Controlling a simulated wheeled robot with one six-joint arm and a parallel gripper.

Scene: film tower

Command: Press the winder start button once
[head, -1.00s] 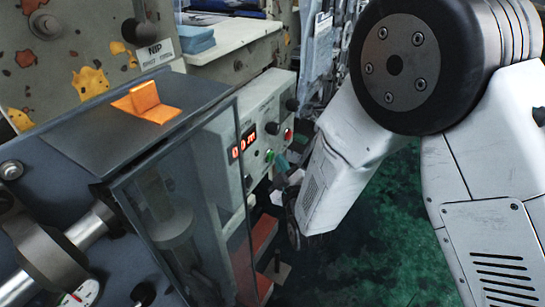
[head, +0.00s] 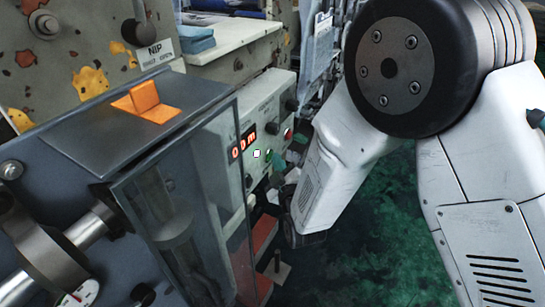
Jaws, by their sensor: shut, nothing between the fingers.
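The winder control panel (head: 262,110) is a pale box with a lit red display (head: 243,143). A green button (head: 269,155) sits on its face to the right of the display, and a red one (head: 288,133) is higher up. I cannot read which is labelled start. A small bright white square (head: 257,153) shows left of the green button. My gripper (head: 277,167), small and partly hidden by my forearm, is close to the panel's right side, near the green button. It looks shut and empty; I cannot tell whether it touches the button.
A grey housing with a clear guard (head: 150,215) stands in front of the panel's left part, with an orange block (head: 150,103) on top. A roller shaft (head: 90,228) is at lower left.

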